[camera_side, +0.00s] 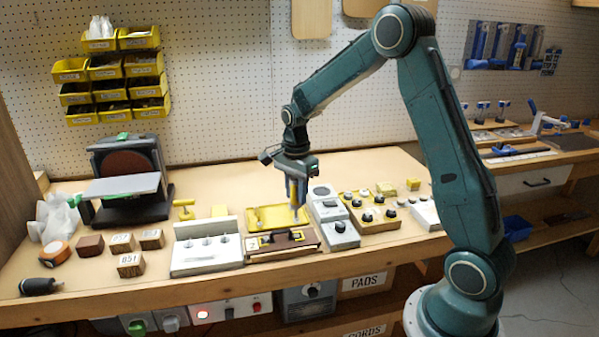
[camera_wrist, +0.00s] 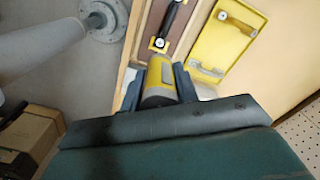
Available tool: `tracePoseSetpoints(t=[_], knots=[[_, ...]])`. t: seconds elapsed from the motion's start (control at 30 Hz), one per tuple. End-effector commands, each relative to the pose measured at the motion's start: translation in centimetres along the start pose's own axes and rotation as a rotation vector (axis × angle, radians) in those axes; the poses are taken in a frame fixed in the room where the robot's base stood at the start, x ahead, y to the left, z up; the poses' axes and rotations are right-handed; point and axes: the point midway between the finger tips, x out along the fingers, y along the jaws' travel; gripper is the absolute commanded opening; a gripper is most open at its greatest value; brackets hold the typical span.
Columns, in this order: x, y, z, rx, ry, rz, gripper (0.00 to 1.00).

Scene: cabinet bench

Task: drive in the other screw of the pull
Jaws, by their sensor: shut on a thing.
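A black pull (camera_wrist: 171,20) lies along a brown wooden front (camera_wrist: 190,27) in the wrist view. A small yellow piece with a pale round spot (camera_wrist: 158,43) is at its near end; I cannot tell if that spot is a screw head. In the side view the pull (camera_side: 282,236) is on the brown front (camera_side: 305,237), below my gripper. My gripper (camera_wrist: 158,90) is shut on a yellow and grey tool (camera_wrist: 160,72), likely the driver. The tool points toward the pull's near end. Its tip is hidden, so contact is unclear. My gripper (camera_side: 297,203) hangs roughly upright.
A white block with knobs (camera_side: 206,252) stands left of the front; grey boxes (camera_side: 334,218) stand right. A sander (camera_side: 127,175) and small wooden blocks (camera_side: 131,264) are farther left.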

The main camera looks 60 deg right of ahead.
Motion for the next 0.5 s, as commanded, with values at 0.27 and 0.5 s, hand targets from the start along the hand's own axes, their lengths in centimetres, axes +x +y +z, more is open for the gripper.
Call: tracePoseSetpoints(t=[0.27,0.5], knots=[[0.0,0.0,0.0,0.0,0.0,-0.001,0.1],[-0.1,-1.2,1.5,-0.004,0.0,-0.002,0.1]])
